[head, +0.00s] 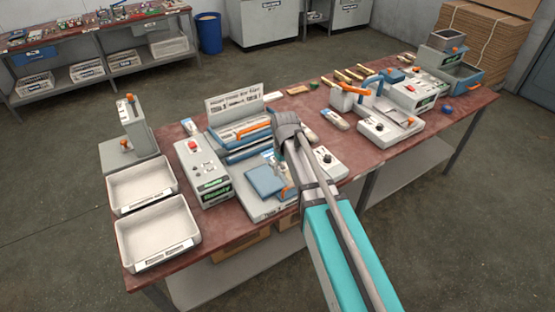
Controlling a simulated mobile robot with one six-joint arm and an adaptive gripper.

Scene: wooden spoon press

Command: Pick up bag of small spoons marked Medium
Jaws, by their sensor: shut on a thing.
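I cannot read any Medium marking. Another pale packet (335,119) lies on the table to the right of my wrist. A further packet (188,126) lies at the back left, behind the green-labelled control box (203,172).
Two empty white trays (157,232) sit at the table's left end, with a grey orange-knobbed device (133,130) behind. A sign (234,103) stands behind the press. More machines (390,125) and wooden pieces fill the right side.

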